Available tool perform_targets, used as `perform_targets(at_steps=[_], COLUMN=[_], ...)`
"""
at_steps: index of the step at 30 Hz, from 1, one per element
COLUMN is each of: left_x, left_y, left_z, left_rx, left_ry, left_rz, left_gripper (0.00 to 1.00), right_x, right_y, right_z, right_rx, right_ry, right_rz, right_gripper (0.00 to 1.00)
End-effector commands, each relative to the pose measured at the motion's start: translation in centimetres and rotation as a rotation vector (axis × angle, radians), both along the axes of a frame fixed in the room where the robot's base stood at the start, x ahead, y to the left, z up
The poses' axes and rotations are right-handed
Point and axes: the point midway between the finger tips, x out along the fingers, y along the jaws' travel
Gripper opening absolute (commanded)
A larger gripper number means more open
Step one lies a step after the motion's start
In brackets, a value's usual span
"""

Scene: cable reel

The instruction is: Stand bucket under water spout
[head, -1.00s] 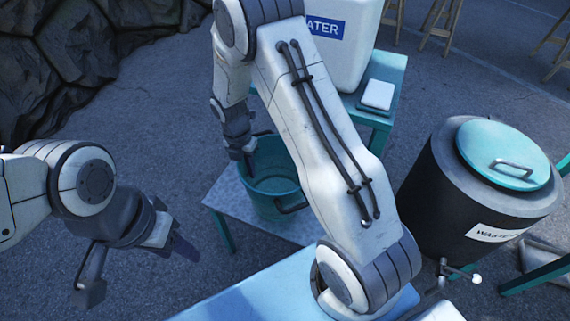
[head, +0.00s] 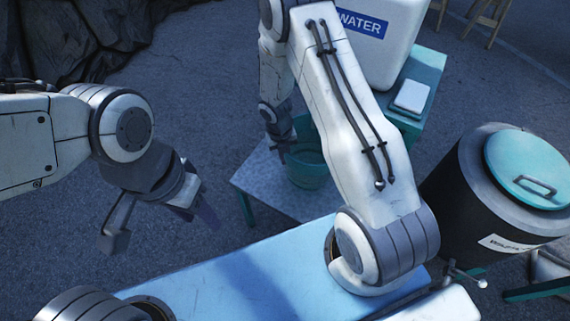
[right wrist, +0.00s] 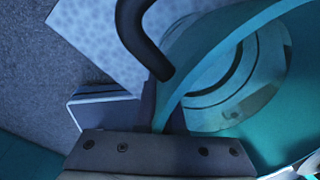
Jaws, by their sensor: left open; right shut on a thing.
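The teal bucket (head: 307,170) is at the low speckled table (head: 262,188), partly hidden behind my right arm. I cannot tell whether it touches the tabletop. My right gripper (head: 284,148) is shut on the bucket's rim, on its left side. My left gripper (head: 160,225) is open and empty, apart from everything.
A dark barrel (head: 462,190) with a teal lid (head: 528,165) and a small tap stands at right. A small white block (head: 411,97) lies on the teal table. Wooden trestles (head: 485,18) stand behind. Rocks (head: 70,40) fill the upper left; paved ground between is open.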

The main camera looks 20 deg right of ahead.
Motion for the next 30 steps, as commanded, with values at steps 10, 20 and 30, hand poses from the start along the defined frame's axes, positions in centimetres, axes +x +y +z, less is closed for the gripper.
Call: perform_targets(at_steps=[10,20,30], left_x=[0.0,0.0,0.0], left_y=[0.0,0.0,0.0], left_z=[-1.1,-1.2,-1.1], left_rx=[0.000,0.000,0.000], left_ry=[0.000,0.000,0.000], left_rz=[0.000,0.000,0.000], left_gripper=[0.50,0.50,0.50], right_x=[0.1,0.1,0.1], right_y=[0.2,0.3,0.3], right_z=[-2.9,-3.2,-2.8], right_rx=[0.000,0.000,0.000], right_ry=[-0.001,0.000,-0.001], right_rz=[0.002,0.003,0.003], right_gripper=[0.00,0.35,0.35])
